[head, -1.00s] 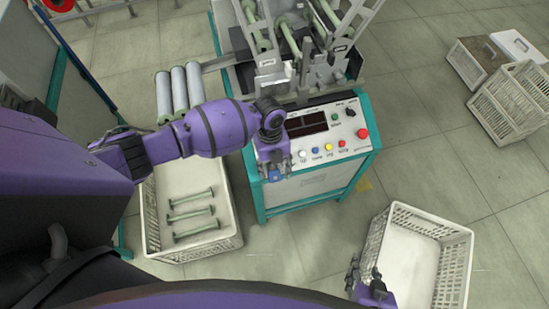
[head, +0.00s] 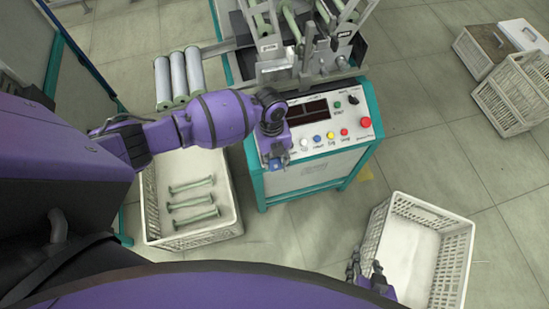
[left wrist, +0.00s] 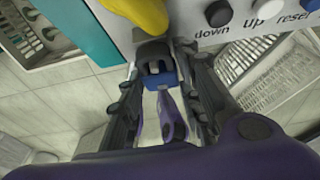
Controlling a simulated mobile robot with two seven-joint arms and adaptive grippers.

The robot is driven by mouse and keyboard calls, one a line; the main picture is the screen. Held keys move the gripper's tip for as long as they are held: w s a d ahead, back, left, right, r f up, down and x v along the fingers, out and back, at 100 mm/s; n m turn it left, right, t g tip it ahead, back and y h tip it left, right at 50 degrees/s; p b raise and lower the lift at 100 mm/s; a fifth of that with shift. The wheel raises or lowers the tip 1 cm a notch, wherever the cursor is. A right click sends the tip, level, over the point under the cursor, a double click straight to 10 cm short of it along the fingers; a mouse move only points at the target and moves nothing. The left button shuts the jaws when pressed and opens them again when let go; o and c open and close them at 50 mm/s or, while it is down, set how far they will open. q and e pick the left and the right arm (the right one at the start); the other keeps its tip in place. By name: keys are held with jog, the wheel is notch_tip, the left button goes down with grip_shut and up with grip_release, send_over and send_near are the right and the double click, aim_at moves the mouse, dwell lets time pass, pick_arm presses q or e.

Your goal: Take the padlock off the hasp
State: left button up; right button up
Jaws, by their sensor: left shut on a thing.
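The blue padlock (left wrist: 161,80) sits between the fingers of my left gripper (left wrist: 163,100) in the left wrist view, against a dark grey piece (left wrist: 152,52) below a yellow part (left wrist: 137,12). The dark piece may be the hasp; whether the shackle is still through it I cannot tell. In the head view my left gripper (head: 275,158) is shut on the padlock (head: 278,163) at the left front edge of the control panel (head: 327,122). My right gripper (head: 366,277) is low in the head view, its fingers apart and empty, near a white crate.
The winding machine (head: 315,178) has buttons and a red stop knob. A crate with several green bobbins (head: 232,222) stands left of it, an empty crate (head: 458,262) at lower right. Another crate (head: 515,98) is far right. Floor between the lower crates is clear.

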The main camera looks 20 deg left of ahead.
pick_arm(q)
jog(key=shift+w+a+r, duration=0.2)
jog(key=shift+w+a, duration=0.1)
jog(key=shift+w, duration=0.1)
pick_arm(e)
jog(key=shift+a, duration=0.1)
dwell(0.4)
pick_arm(q)
jog(key=shift+w+r, duration=0.1)
jog(key=shift+r, duration=0.05)
jog(key=shift+r, duration=0.1)
jog(key=shift+s+d+r+p, duration=0.3)
jog(key=shift+s+r+p, duration=0.1)
jog(key=shift+r+p, duration=0.25)
jog(key=shift+s+d+r, duration=0.15)
jog(key=shift+s+r, duration=0.15)
jog(key=shift+r, duration=0.3)
jog(key=shift+s+d+r+p, duration=0.2)
jog(key=shift+s+r+p, duration=0.05)
jog(key=shift+r+p, duration=0.3)
jog(key=shift+s+d+r+p, duration=0.15)
jog(key=shift+s+r+p, duration=0.2)
jog(key=shift+r, duration=0.3)
pick_arm(e)
jog(key=w+r+t, duration=0.1)
jog(key=w+r, duration=0.3)
jog(key=r, duration=0.1)
jog(key=shift+w+r, duration=0.25)
jog(key=shift+r, duration=0.15)
